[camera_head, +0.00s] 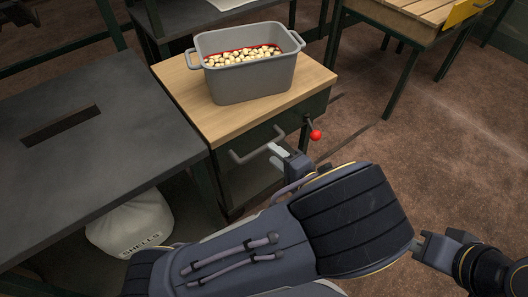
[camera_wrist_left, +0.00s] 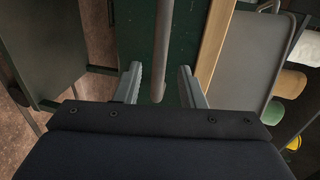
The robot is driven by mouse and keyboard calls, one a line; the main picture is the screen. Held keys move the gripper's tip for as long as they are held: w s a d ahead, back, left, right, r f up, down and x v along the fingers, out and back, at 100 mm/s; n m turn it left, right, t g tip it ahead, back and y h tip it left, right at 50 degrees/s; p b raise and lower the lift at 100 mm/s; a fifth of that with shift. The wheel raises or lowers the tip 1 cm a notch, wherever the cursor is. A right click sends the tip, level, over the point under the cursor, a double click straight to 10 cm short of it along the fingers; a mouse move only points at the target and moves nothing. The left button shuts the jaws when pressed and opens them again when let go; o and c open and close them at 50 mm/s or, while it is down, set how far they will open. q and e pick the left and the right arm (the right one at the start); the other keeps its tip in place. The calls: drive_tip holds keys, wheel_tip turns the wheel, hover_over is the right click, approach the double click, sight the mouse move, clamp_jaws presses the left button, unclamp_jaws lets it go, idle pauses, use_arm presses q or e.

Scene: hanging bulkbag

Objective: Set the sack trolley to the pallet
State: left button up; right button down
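A wood-topped cart (camera_head: 190,97) with a dark green body stands in the middle of the head view; I cannot tell whether it is the sack trolley. A grey bar handle (camera_head: 246,157) is on its front, and a lever with a red knob (camera_head: 315,135) is at its right corner. My left gripper (camera_head: 283,153) is at the handle's right end. In the left wrist view its fingers (camera_wrist_left: 160,85) are open, with a grey bar (camera_wrist_left: 162,45) between them and gaps on both sides. My right gripper (camera_head: 421,246) is partly hidden at lower right. I cannot identify a pallet.
A grey tub (camera_head: 250,84) of pale round pieces sits on the cart. A dark slotted table (camera_head: 90,150) stands close on the left, with a white sack marked SHELLS (camera_head: 132,224) beneath. A slatted wooden table (camera_head: 425,8) stands at upper right. Brown floor (camera_head: 450,150) is open on the right.

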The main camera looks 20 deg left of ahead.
sight(265, 145)
use_arm(q)
drive_tip(key=b+x, duration=0.1)
drive_tip(key=x, duration=0.4)
drive_tip(key=shift+a, duration=0.15)
clamp_jaws()
